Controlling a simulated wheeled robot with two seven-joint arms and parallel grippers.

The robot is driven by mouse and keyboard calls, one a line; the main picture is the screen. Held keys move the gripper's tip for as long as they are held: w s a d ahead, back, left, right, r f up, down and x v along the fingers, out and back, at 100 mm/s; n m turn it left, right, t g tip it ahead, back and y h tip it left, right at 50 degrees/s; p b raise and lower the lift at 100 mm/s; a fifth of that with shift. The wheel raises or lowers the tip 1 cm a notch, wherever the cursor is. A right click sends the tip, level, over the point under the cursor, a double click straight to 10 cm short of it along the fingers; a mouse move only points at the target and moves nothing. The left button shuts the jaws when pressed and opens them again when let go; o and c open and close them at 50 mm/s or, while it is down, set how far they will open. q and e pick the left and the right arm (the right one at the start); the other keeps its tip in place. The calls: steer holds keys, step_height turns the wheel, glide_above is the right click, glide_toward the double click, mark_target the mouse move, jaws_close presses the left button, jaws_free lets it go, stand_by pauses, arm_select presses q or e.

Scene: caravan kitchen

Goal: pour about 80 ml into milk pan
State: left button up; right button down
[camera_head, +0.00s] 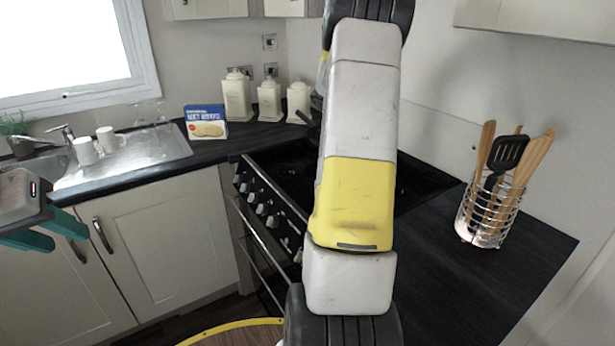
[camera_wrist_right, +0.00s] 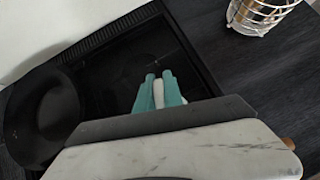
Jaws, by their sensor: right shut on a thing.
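A dark round pan (camera_wrist_right: 22,125), which looks like the milk pan, is at the left of the right wrist view, over or beside the black hob (camera_wrist_right: 110,72). My right gripper (camera_wrist_right: 158,88) has its teal fingers shut on a narrow white thing (camera_wrist_right: 158,95), to the right of the pan. Most of that thing is hidden, and I cannot tell what it is or see any liquid. In the head view my right arm hides this gripper. My left gripper (camera_head: 48,232) is at the left edge, its teal fingers apart and empty, in front of the cabinets.
A wire utensil holder (camera_head: 490,212) stands on the dark right counter (camera_head: 450,285). White canisters (camera_head: 270,102) and a blue box (camera_head: 206,122) stand at the back. Two white mugs (camera_head: 107,139) are by the sink (camera_head: 150,150). The right counter's front is clear.

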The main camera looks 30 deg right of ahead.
stand_by(0.6)
steer(key=shift+d+y, duration=0.3)
steer(key=shift+y, duration=0.1)
steer(key=s+d+f+t+y+b, duration=0.1)
steer(key=d+f+y+b, duration=0.1)
steer(key=d+f+y, duration=0.3)
steer(key=shift+d+f+t+y+b, duration=0.2)
steer(key=shift+f+t+y+b, duration=0.15)
steer(key=shift+f+y, duration=1)
steer(key=shift+f+h, duration=0.2)
steer(key=shift+h, duration=0.05)
